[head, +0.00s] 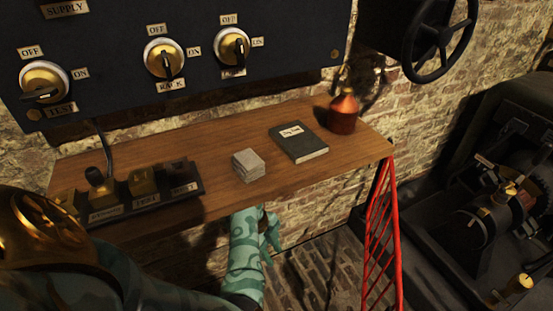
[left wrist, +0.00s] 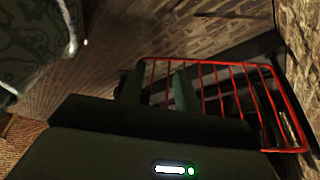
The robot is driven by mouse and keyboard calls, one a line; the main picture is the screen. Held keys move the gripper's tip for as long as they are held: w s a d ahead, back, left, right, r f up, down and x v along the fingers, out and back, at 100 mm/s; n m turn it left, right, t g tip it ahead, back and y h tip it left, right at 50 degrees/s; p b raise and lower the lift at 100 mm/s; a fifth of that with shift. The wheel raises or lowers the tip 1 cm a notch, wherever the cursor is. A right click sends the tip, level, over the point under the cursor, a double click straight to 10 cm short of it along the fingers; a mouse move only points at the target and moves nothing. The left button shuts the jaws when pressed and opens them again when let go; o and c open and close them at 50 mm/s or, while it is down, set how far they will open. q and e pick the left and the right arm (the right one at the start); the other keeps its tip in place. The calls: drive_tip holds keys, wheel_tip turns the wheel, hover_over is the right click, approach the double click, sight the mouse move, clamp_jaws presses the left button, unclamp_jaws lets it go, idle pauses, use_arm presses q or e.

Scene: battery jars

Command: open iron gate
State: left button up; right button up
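The iron gate (head: 383,240) is a red barred frame below the right end of the wooden shelf in the head view. In the left wrist view the gate (left wrist: 215,65) lies beyond my fingers, its bars running across the middle and right. My left gripper (head: 270,229) is under the shelf's front edge, to the left of the gate and apart from it. In the left wrist view the gripper's two fingers (left wrist: 158,88) stand apart with nothing held between them. The gate's lower part is cut off in the head view. My right gripper is not in view.
The wooden shelf (head: 215,200) bears a dark book (head: 299,142), a grey block stack (head: 248,165), a red oil can (head: 343,112) and a switch strip (head: 146,194). Dark machinery (head: 480,215) stands right of the gate. Brick floor (head: 320,270) is open between gripper and gate.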

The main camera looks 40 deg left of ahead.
use_arm(q)
drive_tip(key=shift+a+r, duration=0.15)
drive_tip(key=shift+r, duration=0.05)
